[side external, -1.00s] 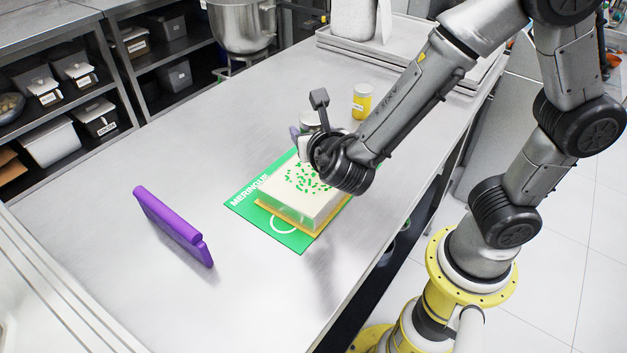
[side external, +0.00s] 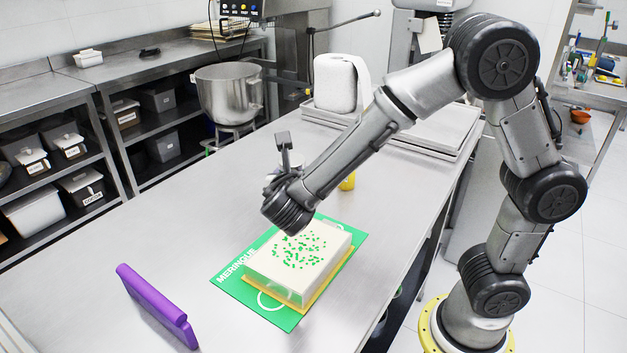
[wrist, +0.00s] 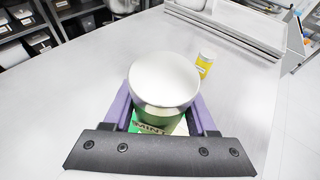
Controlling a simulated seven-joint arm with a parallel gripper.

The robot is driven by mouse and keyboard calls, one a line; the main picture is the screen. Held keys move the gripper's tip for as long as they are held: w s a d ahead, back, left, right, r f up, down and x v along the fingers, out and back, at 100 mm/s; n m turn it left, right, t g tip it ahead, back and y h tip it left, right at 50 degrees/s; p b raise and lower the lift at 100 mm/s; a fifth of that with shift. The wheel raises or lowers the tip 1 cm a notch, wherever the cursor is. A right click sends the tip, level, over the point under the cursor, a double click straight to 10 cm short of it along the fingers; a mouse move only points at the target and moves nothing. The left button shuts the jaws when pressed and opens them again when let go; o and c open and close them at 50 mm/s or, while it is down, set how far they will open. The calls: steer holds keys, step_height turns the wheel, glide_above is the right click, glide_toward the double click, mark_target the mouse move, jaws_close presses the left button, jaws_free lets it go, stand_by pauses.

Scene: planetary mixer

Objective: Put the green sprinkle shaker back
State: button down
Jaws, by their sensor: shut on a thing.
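The green sprinkle shaker (wrist: 164,88) fills the middle of the wrist view. It has a silver lid, a green body and a label that reads MINT. My gripper (wrist: 164,108) is shut on it, with a purple finger on each side. In the side external view my gripper (side external: 277,178) is above the far end of the cake, and my wrist hides most of the shaker. The white cake (side external: 305,285) carries green sprinkles on top and sits on a gold board on the green MERINGUE mat (side external: 232,285). The shaker's underside is hidden.
A yellow shaker (side external: 348,182) stands on the table behind my forearm; it also shows in the wrist view (wrist: 206,62). A purple tablet-like panel (side external: 155,305) stands at the left front. Trays (side external: 440,135) lie at the back.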

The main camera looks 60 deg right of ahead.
steer(key=d+m+g, duration=0.3)
steer(key=d, duration=0.4)
steer(key=d+m+g+h, duration=0.1)
steer(key=d+m+g, duration=0.2)
steer(key=d, duration=0.5)
steer(key=d+m+g, duration=0.3)
steer(key=d+g, duration=0.1)
steer(key=d, duration=0.4)
steer(key=shift+w+f+h, duration=0.35)
steer(key=shift+w+h, duration=0.05)
steer(key=w+d+f, duration=0.2)
steer(key=w, duration=0.1)
steer(key=w+d+f, duration=0.2)
steer(key=w+f, duration=0.1)
steer(key=w, duration=0.1)
steer(key=w+d+f, duration=0.2)
steer(key=w+f, duration=0.1)
steer(key=shift+w+d+f, duration=0.25)
steer(key=shift+w, duration=0.1)
steer(key=shift+w+d+f, duration=0.25)
steer(key=shift+w+f, duration=0.2)
steer(key=shift+f, duration=0.15)
steer(key=shift+w+f, duration=0.1)
steer(key=shift+f, duration=1.5)
steer(key=shift+f, duration=0.2)
steer(key=shift+c, duration=1)
jaws_free()
